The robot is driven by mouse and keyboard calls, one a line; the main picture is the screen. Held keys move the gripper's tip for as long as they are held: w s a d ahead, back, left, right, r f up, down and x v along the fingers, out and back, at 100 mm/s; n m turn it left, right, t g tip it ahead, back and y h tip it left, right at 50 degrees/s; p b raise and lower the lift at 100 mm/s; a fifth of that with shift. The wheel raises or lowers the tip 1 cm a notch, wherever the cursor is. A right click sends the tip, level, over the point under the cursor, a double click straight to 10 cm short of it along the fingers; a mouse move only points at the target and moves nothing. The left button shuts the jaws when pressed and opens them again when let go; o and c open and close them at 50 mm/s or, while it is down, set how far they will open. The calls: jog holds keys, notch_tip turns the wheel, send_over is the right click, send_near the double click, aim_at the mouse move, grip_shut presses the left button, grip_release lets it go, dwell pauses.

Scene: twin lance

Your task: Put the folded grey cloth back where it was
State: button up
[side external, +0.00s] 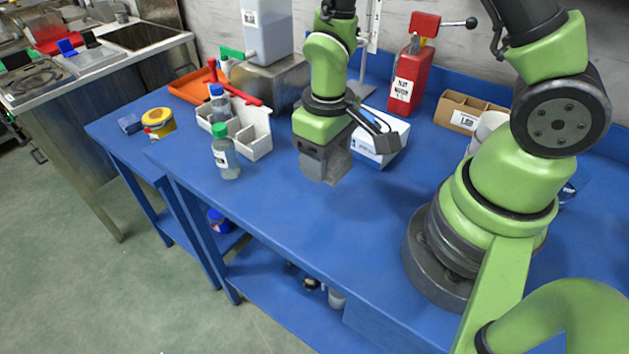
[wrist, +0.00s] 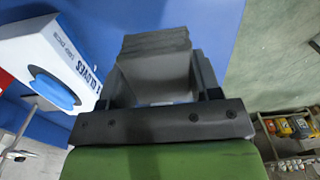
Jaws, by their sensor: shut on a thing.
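The folded grey cloth (wrist: 156,48) is between the two fingers of my gripper (wrist: 163,85) in the wrist view, its layered edge facing away from the gripper. In the side view my gripper (side external: 318,150) points down, shut on the cloth (side external: 330,168). The cloth appears to hang above the blue table, with a soft shadow on the tabletop below and to the right. The fingers partly hide the cloth. No mark showing its former place can be made out.
A white glove box (side external: 388,148) stands close behind and right of my gripper. A green-capped bottle (side external: 227,160) and a white divided caddy (side external: 257,140) are to the left. A red canister (side external: 408,78) and a cardboard box (side external: 462,112) stand at the back. The front middle tabletop (side external: 310,225) is clear.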

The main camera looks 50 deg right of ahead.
jog(key=r, duration=0.2)
send_over(340, 226)
jog(key=shift+f, duration=5)
jog(key=shift+f, duration=0.15)
jog(key=o, duration=0.9)
jog(key=shift+w, duration=0.1)
notch_tip(340, 226, up, 12)
jog(key=shift+r, duration=0.25)
